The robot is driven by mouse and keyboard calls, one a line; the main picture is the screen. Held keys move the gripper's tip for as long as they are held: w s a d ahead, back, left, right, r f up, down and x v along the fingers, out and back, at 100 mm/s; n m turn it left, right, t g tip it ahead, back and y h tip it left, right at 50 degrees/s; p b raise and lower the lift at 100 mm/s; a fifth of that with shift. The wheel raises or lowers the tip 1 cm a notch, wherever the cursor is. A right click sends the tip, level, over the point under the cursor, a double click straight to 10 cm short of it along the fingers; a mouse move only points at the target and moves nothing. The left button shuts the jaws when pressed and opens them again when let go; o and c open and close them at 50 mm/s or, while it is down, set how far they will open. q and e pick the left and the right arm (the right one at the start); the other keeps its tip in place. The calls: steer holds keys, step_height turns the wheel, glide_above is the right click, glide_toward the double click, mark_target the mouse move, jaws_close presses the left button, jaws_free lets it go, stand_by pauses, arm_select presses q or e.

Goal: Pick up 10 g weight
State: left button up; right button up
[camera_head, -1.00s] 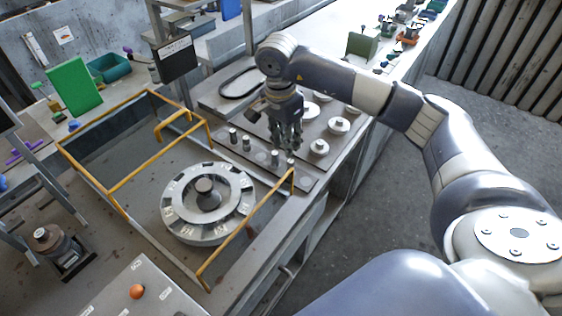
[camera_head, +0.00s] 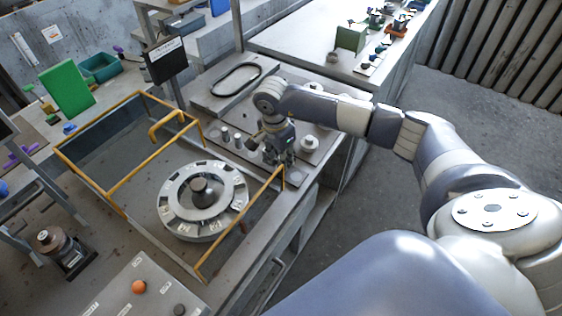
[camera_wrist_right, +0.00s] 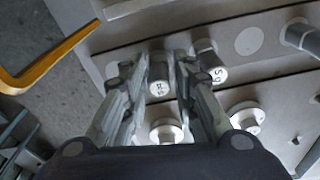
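My right gripper (camera_head: 279,161) is low over the strip of small weights, pointing down. In the right wrist view its two fingers (camera_wrist_right: 158,80) stand apart, either side of a small grey cylindrical weight (camera_wrist_right: 159,74). The mark on that weight's end is too small to read surely. A second weight (camera_wrist_right: 207,62), marked "5 g", stands just outside the right finger. In the head view the gripper hides the weights under it. Two more small weights (camera_head: 225,134) (camera_head: 238,140) stand to its left. My left gripper is not in view.
Larger round weights (camera_head: 309,143) stand on the plate right of the gripper; some show in the wrist view (camera_wrist_right: 166,131). A yellow frame rail (camera_head: 240,219) runs close to the gripper. A grey slotted ring (camera_head: 172,220) lies inside the frame.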

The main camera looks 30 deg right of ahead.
steer(key=c, duration=0.4)
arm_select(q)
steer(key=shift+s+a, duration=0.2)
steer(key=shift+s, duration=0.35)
arm_select(e)
jaws_close()
steer(key=shift+w+r, duration=0.1)
steer(key=shift+r, duration=0.5)
step_height(320, 180, up, 8)
steer(key=b, duration=0.2)
steer(key=shift+f+b, duration=0.15)
steer(key=shift+b, duration=0.25)
arm_select(q)
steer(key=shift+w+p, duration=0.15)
steer(key=shift+p, duration=1.3)
arm_select(e)
step_height(320, 180, up, 6)
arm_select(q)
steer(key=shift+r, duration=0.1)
